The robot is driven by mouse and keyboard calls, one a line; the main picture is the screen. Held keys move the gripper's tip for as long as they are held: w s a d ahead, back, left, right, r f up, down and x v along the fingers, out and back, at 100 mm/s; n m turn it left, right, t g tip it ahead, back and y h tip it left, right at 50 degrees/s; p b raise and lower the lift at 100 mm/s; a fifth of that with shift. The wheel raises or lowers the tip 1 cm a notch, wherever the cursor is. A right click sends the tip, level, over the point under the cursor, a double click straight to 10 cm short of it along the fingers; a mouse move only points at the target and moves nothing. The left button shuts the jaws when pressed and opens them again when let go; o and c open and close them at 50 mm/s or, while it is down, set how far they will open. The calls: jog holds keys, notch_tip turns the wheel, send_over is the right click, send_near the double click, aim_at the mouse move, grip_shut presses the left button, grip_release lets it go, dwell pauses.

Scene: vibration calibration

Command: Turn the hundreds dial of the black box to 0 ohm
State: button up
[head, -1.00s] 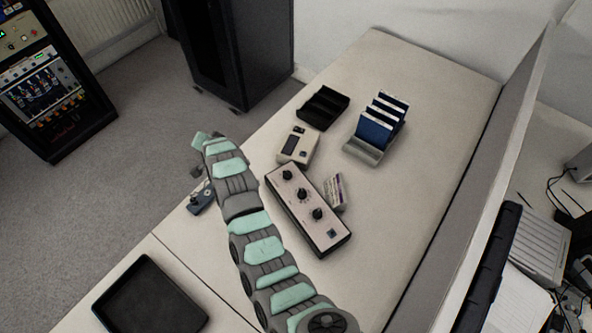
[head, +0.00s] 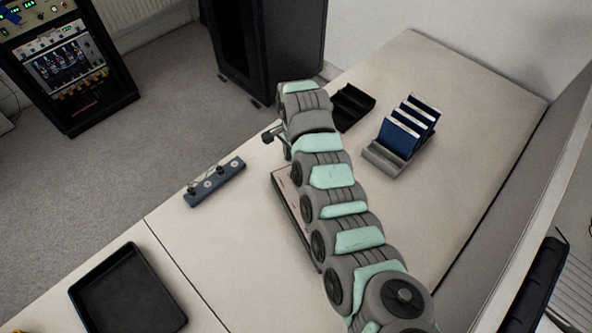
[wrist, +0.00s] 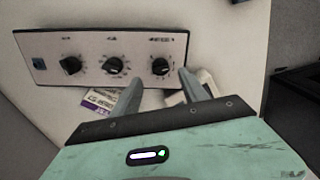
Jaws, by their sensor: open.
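The black box (wrist: 40,45) shows in the wrist view with a pale front panel and three black dials in a row: a left dial (wrist: 70,65), a middle dial (wrist: 114,66) and a right dial (wrist: 160,66). Their labels are too small to read, so I cannot tell which is the hundreds dial. In the head view the box (head: 287,190) is mostly hidden under my arm. My gripper (wrist: 161,76) is open and empty, its fingertips just below the right dial in the wrist picture, one to each side. Whether they touch the panel I cannot tell.
A purple-and-white card (wrist: 98,101) lies beside the box, partly behind a finger. A blue-grey strip with knobs (head: 215,182) and a black tray (head: 125,325) lie left. A black organiser (head: 357,101) and a rack of blue folders (head: 385,160) stand behind. The right of the table is clear.

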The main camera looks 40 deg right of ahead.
jog(key=shift+f+b, duration=0.3)
jog(key=shift+f, duration=2.4)
jog(key=shift+c, duration=0.5)
grip_shut()
